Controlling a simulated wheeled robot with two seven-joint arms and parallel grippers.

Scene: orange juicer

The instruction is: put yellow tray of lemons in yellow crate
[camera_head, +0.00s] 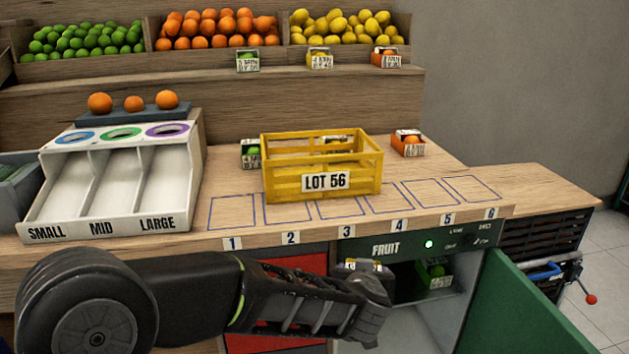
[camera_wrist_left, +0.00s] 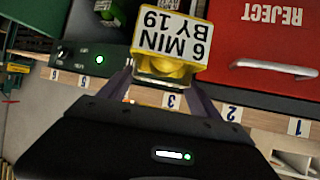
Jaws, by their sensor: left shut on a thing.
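My left gripper (camera_wrist_left: 163,88) is shut on a small yellow tray (camera_wrist_left: 176,35) with a white label reading "6 MIN BY 19"; yellow lemon shows inside it in the left wrist view. In the head view my left arm reaches in low from the left, and the yellow tray (camera_head: 362,265) shows partly above its end, in front of the FRUIT compartment. The yellow crate (camera_head: 321,182), marked LOT 56, stands on the counter above and behind. A small labelled tray shows inside the crate, partly hidden by its slats. My right gripper is not in view.
A small tray with green fruit (camera_head: 437,275) sits in the open FRUIT compartment, its green door (camera_head: 520,305) swung out right. Green (camera_head: 251,154) and orange (camera_head: 408,143) trays flank the crate. A sorting bin (camera_head: 120,190) stands left.

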